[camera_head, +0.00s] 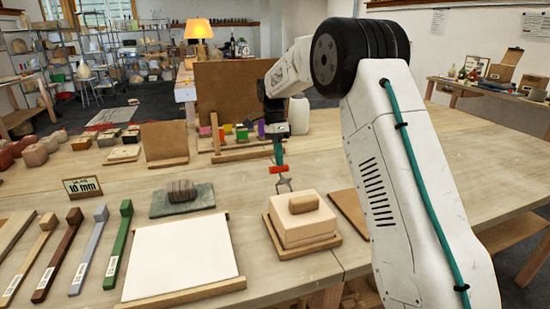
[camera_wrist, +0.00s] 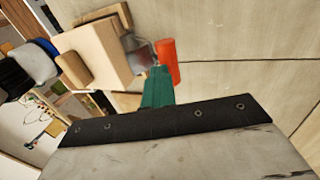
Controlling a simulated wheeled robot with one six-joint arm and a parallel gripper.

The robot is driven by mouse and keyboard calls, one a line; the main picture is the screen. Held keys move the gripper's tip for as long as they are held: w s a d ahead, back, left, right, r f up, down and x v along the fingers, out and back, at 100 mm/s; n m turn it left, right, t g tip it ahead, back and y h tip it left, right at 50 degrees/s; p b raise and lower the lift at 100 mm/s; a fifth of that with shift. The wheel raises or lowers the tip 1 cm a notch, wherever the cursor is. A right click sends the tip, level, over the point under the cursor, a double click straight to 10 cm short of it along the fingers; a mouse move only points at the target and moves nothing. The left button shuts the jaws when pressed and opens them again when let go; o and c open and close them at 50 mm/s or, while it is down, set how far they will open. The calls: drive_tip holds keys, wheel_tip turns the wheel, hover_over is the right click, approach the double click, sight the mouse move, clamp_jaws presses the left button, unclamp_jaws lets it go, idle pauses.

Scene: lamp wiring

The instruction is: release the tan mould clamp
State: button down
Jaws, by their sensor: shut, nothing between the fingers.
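Several bars with block ends lie side by side at the left front of the table. The tan one (camera_head: 30,258) is leftmost of those with a visible block, then brown, grey and green; each has a small label. A cream box-shaped mould (camera_head: 302,222) with a tan block (camera_head: 304,203) on top sits on a wooden board right of centre. I cannot tell which tan piece is the clamp. My gripper (camera_head: 284,185) is shut and empty, just above and behind the cream mould, apart from it. It also shows in the wrist view (camera_wrist: 141,58), beside the mould.
A white sheet (camera_head: 180,257) with wooden edge strips lies left of the mould. A grey stone piece (camera_head: 181,190) on a green slab and a "10 mm" sign (camera_head: 82,187) stand behind. An upright brown board (camera_head: 230,95) and coloured blocks are behind my gripper.

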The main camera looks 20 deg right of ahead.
drive_tip(key=shift+w+f, duration=0.2)
idle(0.4)
drive_tip(key=shift+a+r, duration=0.1)
drive_tip(key=r, duration=0.2)
drive_tip(key=s+r, duration=0.1)
drive_tip(key=r, duration=0.1)
drive_tip(key=shift+s+r, duration=0.2)
drive_tip(key=shift+r, duration=0.05)
drive_tip(key=w+v, duration=0.1)
drive_tip(key=v, duration=0.7)
drive_tip(key=shift+w, duration=0.5)
drive_tip(key=shift+f, duration=0.1)
